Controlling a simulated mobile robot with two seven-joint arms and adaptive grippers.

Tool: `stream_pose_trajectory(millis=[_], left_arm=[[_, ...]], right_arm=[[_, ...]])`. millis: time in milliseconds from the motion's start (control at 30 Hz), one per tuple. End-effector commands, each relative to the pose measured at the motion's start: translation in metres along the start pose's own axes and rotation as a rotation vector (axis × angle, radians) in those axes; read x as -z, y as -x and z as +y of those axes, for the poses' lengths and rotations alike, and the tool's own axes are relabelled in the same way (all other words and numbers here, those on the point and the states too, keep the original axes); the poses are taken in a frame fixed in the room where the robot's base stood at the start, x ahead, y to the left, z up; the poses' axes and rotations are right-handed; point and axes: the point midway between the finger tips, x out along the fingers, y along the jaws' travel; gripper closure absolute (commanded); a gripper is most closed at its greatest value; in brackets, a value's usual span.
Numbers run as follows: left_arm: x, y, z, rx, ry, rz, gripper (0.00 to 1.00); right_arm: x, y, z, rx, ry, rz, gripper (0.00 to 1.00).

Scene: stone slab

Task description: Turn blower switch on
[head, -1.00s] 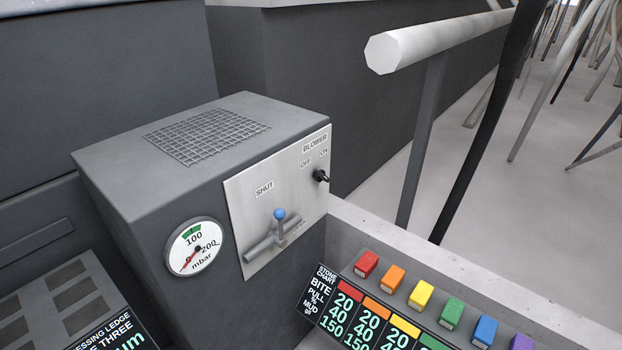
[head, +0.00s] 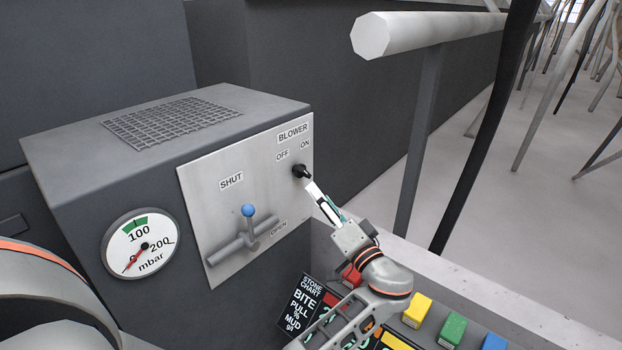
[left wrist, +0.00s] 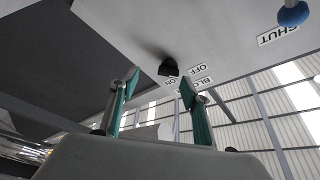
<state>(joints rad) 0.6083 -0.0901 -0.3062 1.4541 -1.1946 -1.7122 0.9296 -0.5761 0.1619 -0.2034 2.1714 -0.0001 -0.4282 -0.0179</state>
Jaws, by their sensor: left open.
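The blower switch (head: 300,171) is a small black knob on the light metal panel (head: 205,195), below the BLOWER label and by the OFF and ON labels. Which label it points to is hard to tell. My left gripper (head: 312,188) is open just below and right of the switch, its fingers pointing up at it. In the left wrist view, the switch (left wrist: 168,67) appears between and just beyond the two spread green-sided fingertips (left wrist: 160,81). I see no clear grip on it. My right gripper is not in view.
A blue-tipped lever (head: 248,211) sits between SHUT and OPEN labels, left of the switch. A pressure gauge (head: 139,246) is on the box's front. A white rail (head: 425,32) stands behind right. Coloured blocks (head: 452,331) lie on the ledge below my wrist.

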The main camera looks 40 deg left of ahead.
Motion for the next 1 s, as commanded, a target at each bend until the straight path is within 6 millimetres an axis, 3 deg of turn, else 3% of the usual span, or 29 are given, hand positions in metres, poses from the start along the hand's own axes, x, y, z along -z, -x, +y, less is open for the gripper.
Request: stream_pose_trajectory(millis=[167,367,633,1000], left_arm=[[0.011,-0.007,-0.015,0.064,0.016,-0.001,0.53],[0.013,-0.036,-0.020,0.068,0.017,-0.001,0.53],[0.011,-0.071,-0.020,0.064,0.015,-0.002,0.53],[0.010,-0.079,-0.019,0.060,0.014,-0.002,0.53]], right_arm=[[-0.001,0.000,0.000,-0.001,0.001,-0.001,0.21],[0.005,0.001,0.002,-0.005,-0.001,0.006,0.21],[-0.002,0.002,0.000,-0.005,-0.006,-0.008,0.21],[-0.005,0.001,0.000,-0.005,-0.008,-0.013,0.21]])
